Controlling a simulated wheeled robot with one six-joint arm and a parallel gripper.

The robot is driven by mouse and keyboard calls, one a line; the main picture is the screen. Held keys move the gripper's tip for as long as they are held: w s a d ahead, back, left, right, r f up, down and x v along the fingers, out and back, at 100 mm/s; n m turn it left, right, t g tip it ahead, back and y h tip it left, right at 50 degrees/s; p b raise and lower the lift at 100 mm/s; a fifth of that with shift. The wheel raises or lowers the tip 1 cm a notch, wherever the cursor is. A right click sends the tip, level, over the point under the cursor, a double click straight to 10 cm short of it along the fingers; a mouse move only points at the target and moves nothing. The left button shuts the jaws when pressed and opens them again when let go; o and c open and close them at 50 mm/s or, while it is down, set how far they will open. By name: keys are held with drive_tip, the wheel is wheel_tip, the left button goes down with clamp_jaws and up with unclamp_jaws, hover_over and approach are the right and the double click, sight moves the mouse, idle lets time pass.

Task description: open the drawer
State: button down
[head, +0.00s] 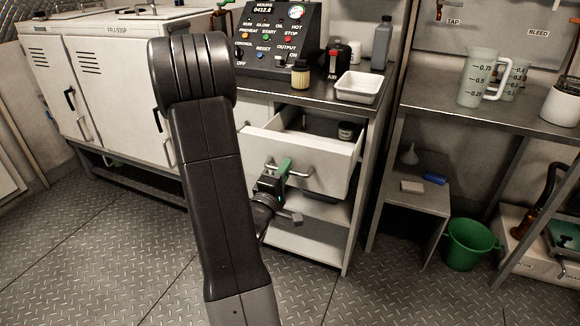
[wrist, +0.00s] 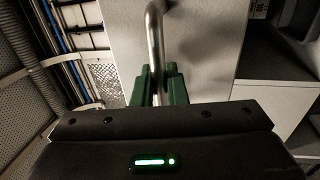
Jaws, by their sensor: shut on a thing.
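The drawer (head: 312,163) is white and stands pulled out from the grey-topped cabinet, with its inside showing. A small dark jar (head: 346,131) sits inside it. A curved metal handle (head: 298,172) is on the drawer's front; it also shows in the wrist view (wrist: 154,38). My gripper (head: 283,168) is at the left part of the handle, in front of the drawer. Its green fingers (wrist: 160,85) are shut around the handle bar in the wrist view.
A control panel (head: 270,35), a small bottle (head: 300,76) and a white tray (head: 358,88) stand on the cabinet top. Open shelves lie below the drawer. A green bucket (head: 468,245) stands at the right. The metal floor in front is clear.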

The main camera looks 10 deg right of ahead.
drive_tip(key=shift+r+v, duration=0.15)
drive_tip(key=shift+v, duration=0.7)
drive_tip(key=shift+r+v, duration=0.15)
drive_tip(key=shift+v, duration=0.7)
drive_tip(key=shift+r+v, duration=0.2)
drive_tip(key=shift+v, duration=0.65)
drive_tip(key=c, duration=1.5)
unclamp_jaws()
drive_tip(key=shift+c, duration=0.2)
drive_tip(key=v, duration=1.4)
drive_tip(key=shift+b, duration=0.35)
drive_tip(key=shift+w, duration=0.15)
drive_tip(key=x, duration=1.3)
drive_tip(key=shift+w+d, duration=0.2)
drive_tip(key=shift+r, duration=0.1)
